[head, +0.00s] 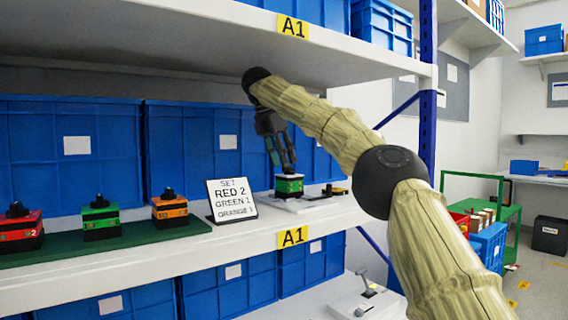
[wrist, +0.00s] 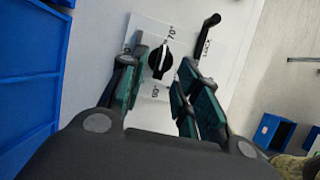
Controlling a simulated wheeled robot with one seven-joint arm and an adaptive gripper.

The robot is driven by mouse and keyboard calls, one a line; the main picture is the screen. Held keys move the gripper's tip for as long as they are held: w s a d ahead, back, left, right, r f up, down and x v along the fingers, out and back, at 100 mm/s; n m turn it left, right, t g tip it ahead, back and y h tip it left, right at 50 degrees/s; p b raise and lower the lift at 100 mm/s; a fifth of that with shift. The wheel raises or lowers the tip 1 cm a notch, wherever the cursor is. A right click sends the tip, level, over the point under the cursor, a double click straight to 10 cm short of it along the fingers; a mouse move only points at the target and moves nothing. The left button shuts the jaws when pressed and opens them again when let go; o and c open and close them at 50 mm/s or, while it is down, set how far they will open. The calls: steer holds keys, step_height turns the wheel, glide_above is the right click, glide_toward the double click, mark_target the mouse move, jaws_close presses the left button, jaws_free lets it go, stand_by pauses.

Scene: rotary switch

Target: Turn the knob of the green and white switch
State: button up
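The green and white switch (head: 289,186) sits on a white base plate on the middle shelf in the head view. In the wrist view, its black knob (wrist: 160,60) with a white pointer line shows from above, with degree marks including 70° around it. My gripper (head: 283,163) points down right above the switch. In the wrist view its two fingers (wrist: 162,66) are apart, one on each side of the knob, with visible gaps. I cannot tell how far above the knob the fingertips are. The switch body is mostly hidden in the wrist view.
A black lever (wrist: 207,37) marked LOCK is beside the knob. A sign (head: 232,200) and red (head: 20,232), green (head: 101,222) and orange (head: 169,210) switches stand to the left. Blue bins (head: 196,145) are behind; the upper shelf (head: 200,35) overhangs.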

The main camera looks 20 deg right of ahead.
steer(key=shift+b+x, duration=0.35)
steer(key=shift+x, duration=0.4)
jaws_close()
